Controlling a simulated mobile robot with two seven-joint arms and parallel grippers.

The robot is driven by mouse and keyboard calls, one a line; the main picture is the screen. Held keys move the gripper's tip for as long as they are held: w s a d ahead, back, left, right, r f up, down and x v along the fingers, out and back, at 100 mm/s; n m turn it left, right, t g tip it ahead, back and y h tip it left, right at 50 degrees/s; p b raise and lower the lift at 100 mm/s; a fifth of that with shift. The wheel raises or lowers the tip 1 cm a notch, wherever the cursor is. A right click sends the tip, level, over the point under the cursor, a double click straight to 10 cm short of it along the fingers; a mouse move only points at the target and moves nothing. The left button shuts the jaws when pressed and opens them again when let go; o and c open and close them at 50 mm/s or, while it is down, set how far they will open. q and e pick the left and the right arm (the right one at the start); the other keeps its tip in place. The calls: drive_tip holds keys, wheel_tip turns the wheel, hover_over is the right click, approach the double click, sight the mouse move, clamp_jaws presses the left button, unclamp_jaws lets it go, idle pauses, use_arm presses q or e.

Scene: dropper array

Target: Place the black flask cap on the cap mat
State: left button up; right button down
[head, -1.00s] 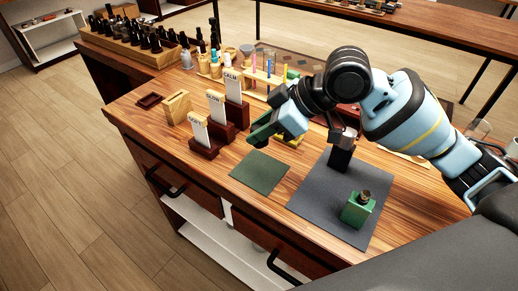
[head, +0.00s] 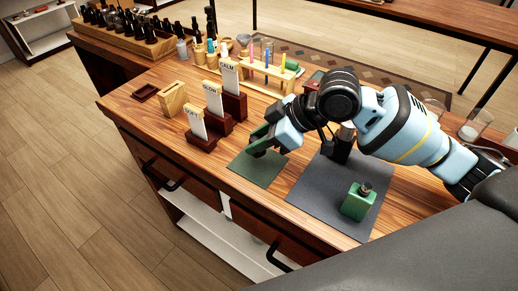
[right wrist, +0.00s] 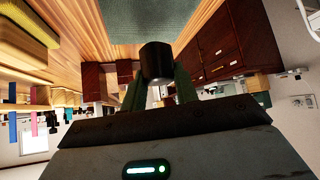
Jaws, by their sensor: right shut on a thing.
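The black flask cap (right wrist: 156,60) is a dark cylinder between the green fingers of my right gripper (right wrist: 158,88) in the right wrist view. In the head view my right gripper (head: 260,146) is shut and hangs over the back part of the green cap mat (head: 258,172). The mat also shows in the right wrist view (right wrist: 150,18), beyond the cap. Whether the cap touches the mat is hard to tell. The black flask (head: 341,152) stands on the grey mat, partly behind my arm. My left gripper is out of view.
Dark red card stands (head: 235,105) with white cards stand just behind and left of the cap mat. A wooden rack (head: 268,82) with coloured tubes is farther back. The table's front edge is close to the mat.

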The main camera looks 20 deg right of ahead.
drive_tip(key=shift+f, duration=1.85)
drive_tip(key=shift+f, duration=0.1)
drive_tip(key=c, duration=1.1)
unclamp_jaws()
drive_tip(key=shift+d+r, duration=0.15)
drive_tip(key=shift+r, duration=0.1)
drive_tip(key=v, duration=1.1)
drive_tip(key=shift+s+d+r, duration=0.1)
drive_tip(key=shift+d+r, duration=0.1)
drive_tip(key=shift+r, duration=0.05)
